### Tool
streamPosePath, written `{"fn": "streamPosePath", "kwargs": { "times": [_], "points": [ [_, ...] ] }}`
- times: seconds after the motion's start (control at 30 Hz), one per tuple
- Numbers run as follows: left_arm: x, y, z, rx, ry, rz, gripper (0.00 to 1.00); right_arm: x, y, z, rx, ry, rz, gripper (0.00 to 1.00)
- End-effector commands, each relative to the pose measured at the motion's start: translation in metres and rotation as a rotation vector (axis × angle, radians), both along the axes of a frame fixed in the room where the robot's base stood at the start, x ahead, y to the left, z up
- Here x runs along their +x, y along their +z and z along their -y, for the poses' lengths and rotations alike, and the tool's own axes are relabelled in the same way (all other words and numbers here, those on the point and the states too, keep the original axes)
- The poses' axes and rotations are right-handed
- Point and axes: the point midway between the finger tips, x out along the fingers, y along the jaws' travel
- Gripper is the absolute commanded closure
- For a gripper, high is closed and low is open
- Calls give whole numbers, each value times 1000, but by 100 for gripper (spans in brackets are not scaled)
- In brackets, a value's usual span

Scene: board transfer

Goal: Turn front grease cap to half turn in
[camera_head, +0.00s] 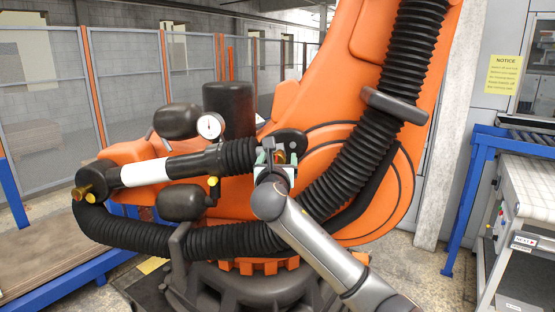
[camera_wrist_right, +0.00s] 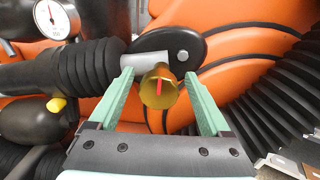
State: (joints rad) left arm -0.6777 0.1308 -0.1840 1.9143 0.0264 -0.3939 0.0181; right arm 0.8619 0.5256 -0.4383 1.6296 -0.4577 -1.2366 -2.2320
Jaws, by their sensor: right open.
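A brass grease cap (camera_wrist_right: 159,92) with a red mark on its face sits in front of a grey cylindrical fitting on a black arm-shaped bracket. The red mark stands close to upright in the right wrist view. My right gripper (camera_head: 277,158) is open, with its two pale green fingers on either side of the cap. Gaps show between the cap and both fingers, so it is not gripped. In the head view the gripper partly covers this cap. My left gripper is not in view.
A large orange robot (camera_head: 365,40) fills the middle, with thick black ribbed hoses (camera_head: 345,175) close to my right arm. A pressure gauge (camera_head: 210,126) and other brass fittings (camera_head: 82,192) are to the left. A blue-framed conveyor (camera_head: 470,190) stands at the right.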

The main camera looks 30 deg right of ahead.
Motion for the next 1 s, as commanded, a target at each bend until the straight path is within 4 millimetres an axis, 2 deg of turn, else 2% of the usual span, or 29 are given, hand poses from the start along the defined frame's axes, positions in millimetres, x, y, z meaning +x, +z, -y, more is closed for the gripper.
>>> {"fn": "streamPosePath", "kwargs": {
  "times": [0.07, 0.17, 0.8, 1.0],
  "points": [
    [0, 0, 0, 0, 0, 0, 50, 0, 0, 0, 0, 0, 0, 18],
    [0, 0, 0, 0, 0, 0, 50, 0, 0, 0, 0, 0, 0, 28],
    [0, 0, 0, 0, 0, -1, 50, 0, 0, 0, -1, -1, -1, 100],
    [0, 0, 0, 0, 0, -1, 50, 0, 0, 0, 6, -1, 4, 100]
  ]
}}
